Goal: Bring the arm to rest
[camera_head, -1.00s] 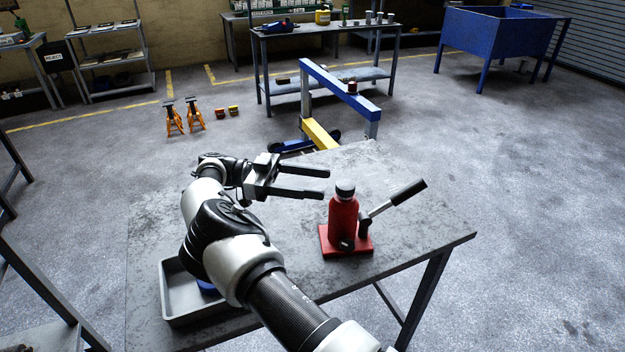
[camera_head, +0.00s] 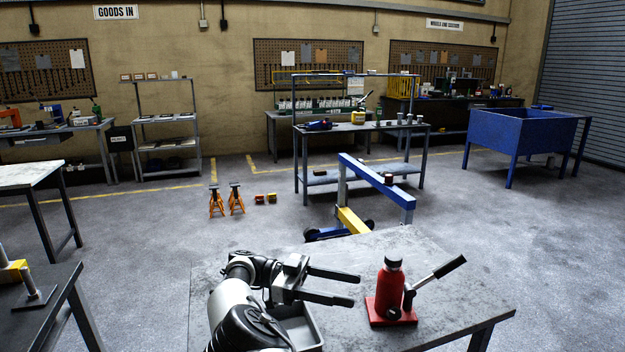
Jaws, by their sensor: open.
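My gripper (camera_head: 357,290) is open, with its two dark fingers apart and pointing right, nothing between them. My arm reaches up from the bottom of the view over the grey worktable (camera_head: 450,280). A red bottle jack (camera_head: 390,285) with a black cap and a dark-gripped lever (camera_head: 436,268) stands upright on its red base plate, just right of the fingertips. I see a gap between the fingertips and the jack in the picture. A grey tray (camera_head: 303,330) lies partly hidden behind my arm.
Beyond the table stands a blue and yellow crane-like frame (camera_head: 378,187) on the floor. Orange axle stands (camera_head: 216,202) are to its left. A blue bin on legs (camera_head: 520,140) stands at the right back. A dark table (camera_head: 45,305) is at the left. Open floor lies between.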

